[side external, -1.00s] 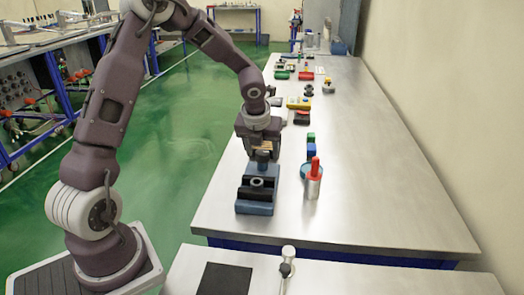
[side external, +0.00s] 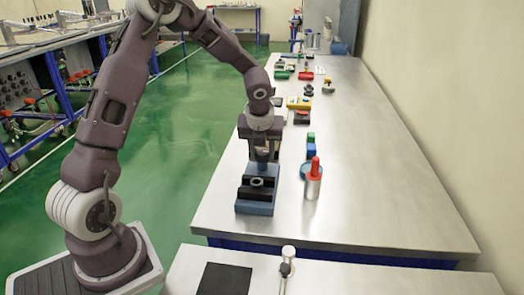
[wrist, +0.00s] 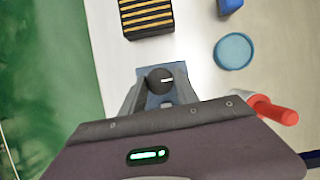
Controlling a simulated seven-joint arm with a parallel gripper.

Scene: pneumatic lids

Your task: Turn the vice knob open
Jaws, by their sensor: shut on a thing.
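The vice (side external: 256,207) is a blue block with black jaws and a grey ring on top, on the near left part of the metal table. My gripper (side external: 264,157) points down at the vice's far end. In the wrist view a round black knob (wrist: 160,81) with a small white mark sits between my two grey fingers, and my gripper is shut on it. Part of the blue vice body (wrist: 152,101) shows below the knob. The finger contact is partly hidden in the side view.
A red-topped metal cylinder (side external: 313,184) stands right of the vice. A round blue disc (wrist: 235,51), a blue block (side external: 311,152) and a black-and-yellow striped block (wrist: 146,16) are nearby. More parts lie farther back. The table's right side is clear.

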